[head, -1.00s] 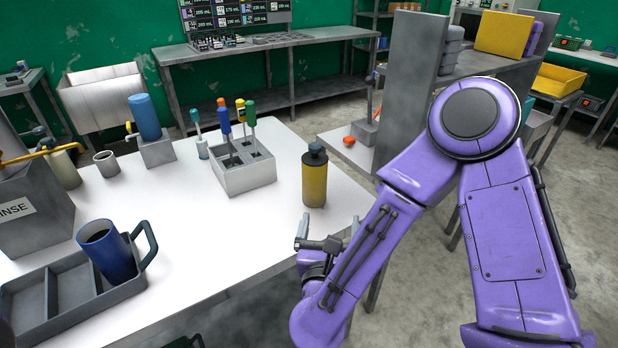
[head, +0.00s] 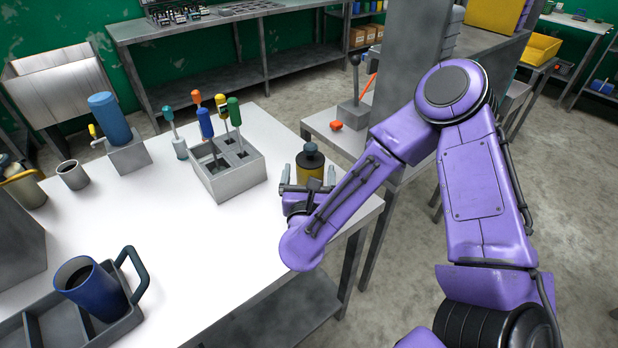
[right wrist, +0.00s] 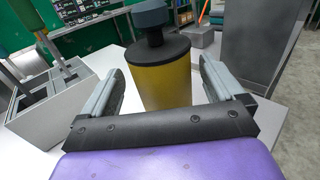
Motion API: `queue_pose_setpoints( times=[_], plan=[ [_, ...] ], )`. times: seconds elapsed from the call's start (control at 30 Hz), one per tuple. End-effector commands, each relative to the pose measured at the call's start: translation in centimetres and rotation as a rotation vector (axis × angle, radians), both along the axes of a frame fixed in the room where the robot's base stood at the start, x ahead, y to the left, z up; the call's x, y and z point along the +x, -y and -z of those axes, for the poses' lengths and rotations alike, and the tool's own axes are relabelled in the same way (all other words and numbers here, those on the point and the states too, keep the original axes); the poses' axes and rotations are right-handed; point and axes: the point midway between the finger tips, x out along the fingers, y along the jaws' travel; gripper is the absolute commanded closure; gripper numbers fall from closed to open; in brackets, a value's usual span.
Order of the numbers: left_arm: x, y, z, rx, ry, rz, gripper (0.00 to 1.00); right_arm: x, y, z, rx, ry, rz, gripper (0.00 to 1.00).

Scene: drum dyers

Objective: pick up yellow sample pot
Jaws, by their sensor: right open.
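The yellow sample pot (head: 310,166) with a dark lid stands upright near the right edge of the white table (head: 130,220). My right gripper (head: 308,178) is open, with its fingers on either side of the pot in the head view. In the right wrist view the pot (right wrist: 168,85) stands between and just beyond the two open fingers (right wrist: 162,88). Gaps show on both sides, so the fingers look apart from it. The pot's lower part is hidden by my gripper. My left gripper is not in view.
A grey holder (head: 228,178) with several coloured-handled tools stands left of the pot. A blue mug (head: 98,290) sits in a grey tray at the lower left. A blue cylinder (head: 110,118) on a grey block is further left. A grey upright panel (head: 418,60) stands behind my right arm.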

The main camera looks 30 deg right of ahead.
Motion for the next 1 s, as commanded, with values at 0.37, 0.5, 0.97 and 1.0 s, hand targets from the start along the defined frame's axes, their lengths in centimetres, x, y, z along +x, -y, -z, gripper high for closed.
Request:
queue_pose_setpoints(
  times=[0.37,0.5,0.97,1.0],
  plan=[
    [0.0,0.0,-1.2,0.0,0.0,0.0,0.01,2.0,1.6,-0.1,0.0,-0.001,0.0,0.05],
    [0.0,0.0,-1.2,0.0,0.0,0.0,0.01,2.0,1.5,-0.1,0.001,-0.001,0.0,0.44],
    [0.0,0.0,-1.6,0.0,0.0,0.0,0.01,2.1,1.3,-0.9,0.001,0.002,-0.004,0.9],
    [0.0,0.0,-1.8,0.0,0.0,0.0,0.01,2.2,1.2,-1.3,0.002,0.003,-0.007,0.9]
  ],
)
